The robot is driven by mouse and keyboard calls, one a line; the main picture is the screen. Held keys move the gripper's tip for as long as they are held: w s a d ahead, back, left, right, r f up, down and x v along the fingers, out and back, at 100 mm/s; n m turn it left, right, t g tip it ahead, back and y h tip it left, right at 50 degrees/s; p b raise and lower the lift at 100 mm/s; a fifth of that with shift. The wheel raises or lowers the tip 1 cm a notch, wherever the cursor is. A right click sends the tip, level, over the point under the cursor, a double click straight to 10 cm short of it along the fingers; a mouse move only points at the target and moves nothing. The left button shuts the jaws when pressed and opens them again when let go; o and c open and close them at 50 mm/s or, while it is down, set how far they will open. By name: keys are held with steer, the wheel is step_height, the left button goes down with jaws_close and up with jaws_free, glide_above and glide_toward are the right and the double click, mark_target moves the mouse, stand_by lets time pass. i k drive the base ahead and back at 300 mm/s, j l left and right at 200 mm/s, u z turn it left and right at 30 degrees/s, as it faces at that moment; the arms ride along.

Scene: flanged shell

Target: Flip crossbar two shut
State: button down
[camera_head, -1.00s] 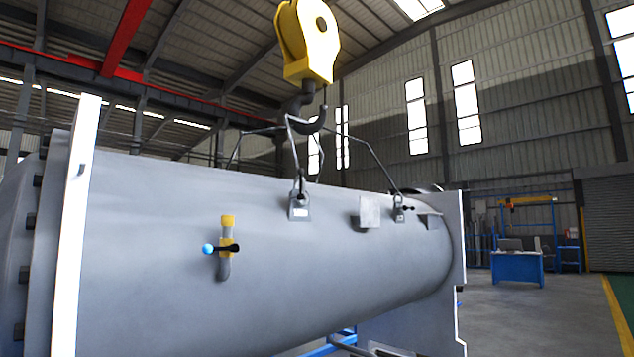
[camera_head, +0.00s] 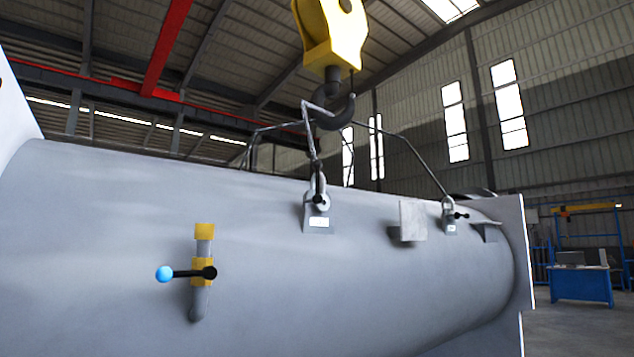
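A yellow valve (camera_head: 203,270) sits on a short grey pipe stub on the side of the large grey shell (camera_head: 100,250). Its black crossbar handle (camera_head: 190,273) lies roughly level, across the upright stub, with a light blue ball (camera_head: 164,274) at the left end and a black knob (camera_head: 210,273) at the right. No label tells me which crossbar is number two. The shackles on the near lifting lug (camera_head: 318,222) and far lug (camera_head: 451,228) also carry small black-ended pins. My gripper is not in view.
A yellow crane block with a dark hook (camera_head: 335,112) hangs over the shell, with sling legs running down to the lugs. A grey plate (camera_head: 413,221) stands out between the lugs. A white flange (camera_head: 519,265) ends the shell at right; a blue desk (camera_head: 581,287) stands beyond.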

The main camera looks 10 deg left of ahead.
mark_target(317, 178)
steer(key=i+j, duration=0.85)
steer(key=j, duration=0.25)
